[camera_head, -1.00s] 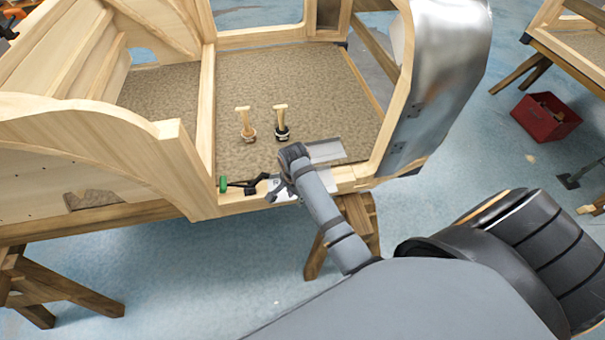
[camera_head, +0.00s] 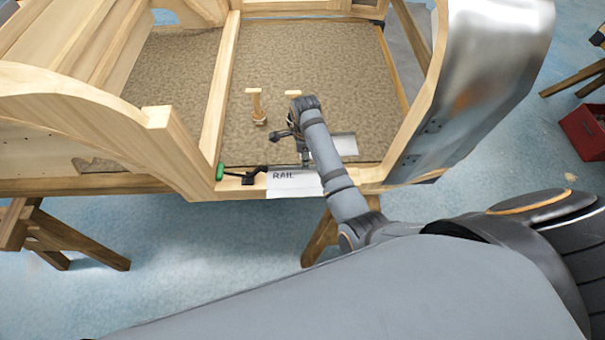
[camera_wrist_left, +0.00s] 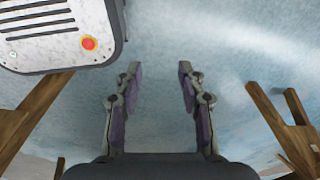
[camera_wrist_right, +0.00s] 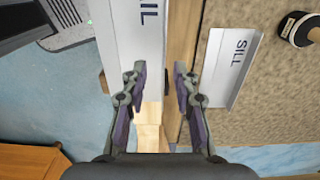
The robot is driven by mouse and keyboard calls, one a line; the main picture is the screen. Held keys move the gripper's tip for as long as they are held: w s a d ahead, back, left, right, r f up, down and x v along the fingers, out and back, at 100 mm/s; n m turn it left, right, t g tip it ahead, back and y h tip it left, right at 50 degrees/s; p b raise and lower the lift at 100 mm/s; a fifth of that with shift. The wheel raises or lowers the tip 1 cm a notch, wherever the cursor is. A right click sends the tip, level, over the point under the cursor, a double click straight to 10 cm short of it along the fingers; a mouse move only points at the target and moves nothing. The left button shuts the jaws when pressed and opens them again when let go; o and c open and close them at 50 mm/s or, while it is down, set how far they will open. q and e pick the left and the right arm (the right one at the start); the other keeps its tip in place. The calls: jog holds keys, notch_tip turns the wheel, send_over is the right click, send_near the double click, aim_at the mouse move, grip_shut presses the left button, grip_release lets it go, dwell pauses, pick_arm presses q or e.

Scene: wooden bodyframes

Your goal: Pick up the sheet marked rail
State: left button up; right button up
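The white sheet marked RAIL (camera_head: 293,184) lies on the wooden front rail of the bodyframe in the head view. In the right wrist view a white sheet (camera_wrist_right: 128,38) with partly cut-off lettering reaches up to my right gripper (camera_wrist_right: 158,70). Its right edge runs between the open fingertips, and the left finger overlaps it in the picture; contact cannot be told. A second sheet, marked SILL (camera_wrist_right: 234,65), lies on the carpet to the right. In the head view the right arm partly covers this sheet (camera_head: 344,145). My left gripper (camera_wrist_left: 158,72) is open and empty above the floor.
A black clamp with a green handle (camera_head: 220,171) sits on the rail left of the RAIL sheet. A curved metal panel (camera_head: 480,75) rises at the right.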

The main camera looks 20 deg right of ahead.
aim_at(302, 177)
jog(key=shift+w+f, duration=0.1)
jog(key=shift+f, duration=0.45)
jog(key=f, duration=0.4)
jog(key=shift+w+p, duration=0.25)
jog(key=shift+p, duration=0.1)
pick_arm(q)
jog(key=shift+w+d+r, duration=0.3)
jog(key=shift+w+d, duration=0.15)
jog(key=shift+d, duration=0.1)
pick_arm(e)
grip_shut()
